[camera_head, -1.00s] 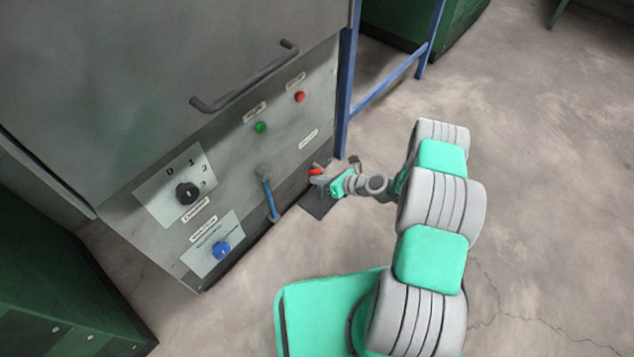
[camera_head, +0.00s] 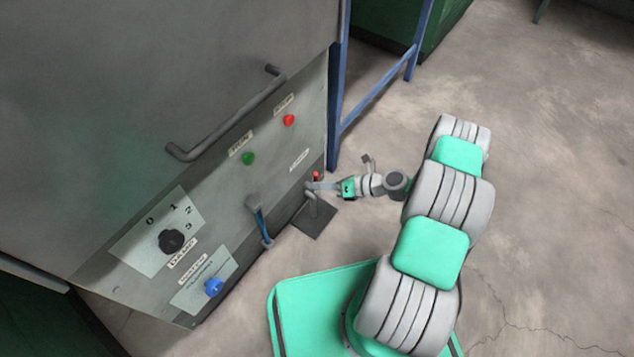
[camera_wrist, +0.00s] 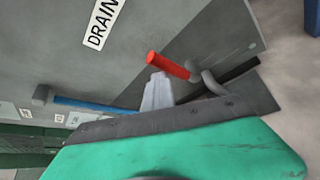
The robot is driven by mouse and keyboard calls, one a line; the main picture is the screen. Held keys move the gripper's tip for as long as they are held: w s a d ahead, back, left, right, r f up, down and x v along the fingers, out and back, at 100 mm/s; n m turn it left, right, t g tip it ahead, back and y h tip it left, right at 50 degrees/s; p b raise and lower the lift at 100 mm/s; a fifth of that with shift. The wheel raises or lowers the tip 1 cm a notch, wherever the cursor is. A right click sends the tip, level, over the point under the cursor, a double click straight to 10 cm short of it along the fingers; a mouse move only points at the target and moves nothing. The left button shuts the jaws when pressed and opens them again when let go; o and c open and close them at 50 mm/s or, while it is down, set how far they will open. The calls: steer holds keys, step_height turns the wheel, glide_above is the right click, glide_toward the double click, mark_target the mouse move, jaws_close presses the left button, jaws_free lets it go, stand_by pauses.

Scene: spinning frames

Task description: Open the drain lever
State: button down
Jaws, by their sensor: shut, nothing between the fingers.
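The drain lever is a short red handle (camera_head: 316,175) at the panel's lower right corner, below a small white label. In the wrist view the red handle (camera_wrist: 171,66) lies slanted beneath a sign reading DRAIN (camera_wrist: 103,22), with a bent grey pipe (camera_wrist: 212,82) at its right end. My gripper (camera_head: 313,186) is shut and empty, with its tips close by the handle. In the wrist view the fingertips (camera_wrist: 158,84) are just below the handle's middle. I cannot tell if they touch it.
A blue-handled lever (camera_head: 261,225) hangs on the panel to the left of my gripper. A dark square plate (camera_head: 315,219) lies on the floor below the pipe. A blue frame post (camera_head: 336,110) stands at the panel's right edge. Open floor lies to the right.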

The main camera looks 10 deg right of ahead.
steer(key=shift+w+d+r, duration=0.15)
steer(key=shift+w+d, duration=0.4)
steer(key=shift+d, duration=0.1)
steer(key=shift+r, duration=0.1)
steer(key=s+a+p, duration=0.2)
steer(key=s+a, duration=0.1)
steer(key=s+d, duration=0.4)
steer(key=d, duration=0.4)
steer(key=shift+s+d+f+p, duration=0.25)
steer(key=shift+d+p, duration=0.15)
steer(key=shift+p, duration=0.05)
